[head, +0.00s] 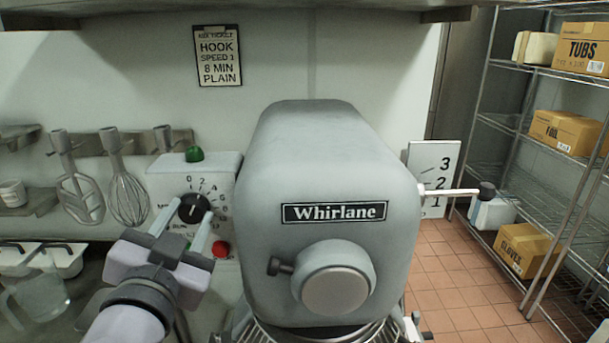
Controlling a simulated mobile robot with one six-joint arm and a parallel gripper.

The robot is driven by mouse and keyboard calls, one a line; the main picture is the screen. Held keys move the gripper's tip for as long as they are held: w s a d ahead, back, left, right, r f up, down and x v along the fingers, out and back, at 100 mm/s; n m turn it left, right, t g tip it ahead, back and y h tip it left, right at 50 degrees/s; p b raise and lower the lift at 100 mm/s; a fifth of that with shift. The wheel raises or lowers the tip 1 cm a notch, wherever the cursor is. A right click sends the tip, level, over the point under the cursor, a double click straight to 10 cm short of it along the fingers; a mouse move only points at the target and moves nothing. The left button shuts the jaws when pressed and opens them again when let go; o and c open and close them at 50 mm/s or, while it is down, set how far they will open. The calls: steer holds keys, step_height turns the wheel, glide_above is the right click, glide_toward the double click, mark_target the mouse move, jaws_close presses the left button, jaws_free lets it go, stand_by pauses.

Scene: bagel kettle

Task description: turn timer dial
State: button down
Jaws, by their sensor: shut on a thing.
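The timer dial (193,207) is a black round knob on a pale panel (162,186) left of the mixer, with printed numbers around it. A white pointer line on the knob stands roughly upright, tilted slightly. My gripper (190,214) reaches up from the lower left, with a finger on each side of the dial. It is shut on the dial. A green button (194,154) sits on top of the panel. A red button (221,249) is at its lower right, just right of my gripper. Part of the lower panel and its lettering is hidden behind my gripper.
The large grey Whirlane mixer (330,160) stands close on the right, with a speed lever (450,192) at its far side. A whisk (127,190) and a flat beater (76,190) hang at left. A card (217,56) reads hook, speed 1, 8 min, plain.

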steer(key=shift+m+b, duration=1.75)
steer(key=shift+m, duration=0.05)
steer(key=shift+r, duration=0.1)
steer(key=c, duration=1.4)
jaws_free()
steer(key=o, duration=0.5)
steer(key=shift+w, duration=0.15)
